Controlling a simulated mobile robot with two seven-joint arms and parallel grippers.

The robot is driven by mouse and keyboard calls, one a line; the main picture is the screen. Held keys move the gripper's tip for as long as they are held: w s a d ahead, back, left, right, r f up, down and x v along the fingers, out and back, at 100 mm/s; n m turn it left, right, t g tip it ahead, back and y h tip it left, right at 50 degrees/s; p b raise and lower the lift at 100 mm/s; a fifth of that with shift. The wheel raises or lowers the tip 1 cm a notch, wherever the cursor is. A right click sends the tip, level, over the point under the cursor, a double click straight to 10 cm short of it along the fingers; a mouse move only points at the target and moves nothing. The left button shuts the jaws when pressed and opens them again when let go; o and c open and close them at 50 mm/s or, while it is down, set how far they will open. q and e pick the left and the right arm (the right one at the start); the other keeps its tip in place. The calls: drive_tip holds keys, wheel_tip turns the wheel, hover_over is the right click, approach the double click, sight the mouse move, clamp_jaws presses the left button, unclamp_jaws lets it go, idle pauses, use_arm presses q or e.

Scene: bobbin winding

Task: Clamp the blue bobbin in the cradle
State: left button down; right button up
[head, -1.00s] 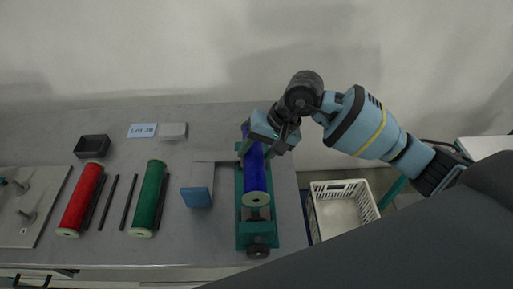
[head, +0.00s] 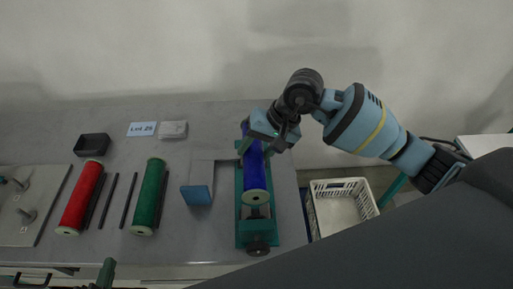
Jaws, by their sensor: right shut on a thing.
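The blue bobbin (head: 254,172) lies lengthwise in the teal cradle (head: 241,226), its pale near end facing me. A dark knob (head: 258,247) is at the cradle's near end, with a grey clamp part between it and the bobbin. I cannot tell whether that part touches the bobbin. My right gripper (head: 257,143) is shut on the blue bobbin near its far end, which it partly hides. A small part of my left gripper (head: 106,272) shows at the bottom edge, below the table's front. Its jaws cannot be made out.
Left of the cradle are a blue block (head: 197,195) on a grey bracket, a green bobbin (head: 149,196), a red bobbin (head: 81,197) and dark rods. A black box (head: 93,144) stands behind. A white basket (head: 341,206) is right of the table.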

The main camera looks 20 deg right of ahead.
use_arm(q)
drive_tip(key=shift+m+h, duration=0.5)
drive_tip(key=shift+m, duration=0.4)
drive_tip(key=d, duration=0.8)
drive_tip(key=w+d+r, duration=0.1)
drive_tip(key=d, duration=0.2)
drive_tip(key=shift+w+d, duration=0.1)
drive_tip(key=shift+d, duration=0.3)
drive_tip(key=m, duration=0.2)
approach(194, 194)
drive_tip(key=shift+h, duration=0.4)
drive_tip(key=shift+f+x, duration=0.2)
drive_tip(key=shift+x, duration=0.8)
drive_tip(key=shift+f+x, duration=0.2)
drive_tip(key=shift+x, duration=0.8)
drive_tip(key=shift+f+x, duration=0.2)
drive_tip(key=shift+x, duration=0.8)
drive_tip(key=shift+a, duration=0.15)
drive_tip(key=shift+r+x, duration=0.2)
drive_tip(key=shift+x, duration=0.65)
drive_tip(key=shift+r+x, duration=0.15)
drive_tip(key=shift+x, duration=0.7)
drive_tip(key=shift+r+x, duration=0.2)
drive_tip(key=shift+x, duration=0.65)
drive_tip(key=shift+w, duration=0.1)
use_arm(e)
drive_tip(key=shift+f, duration=3)
drive_tip(key=shift+f, duration=0.15)
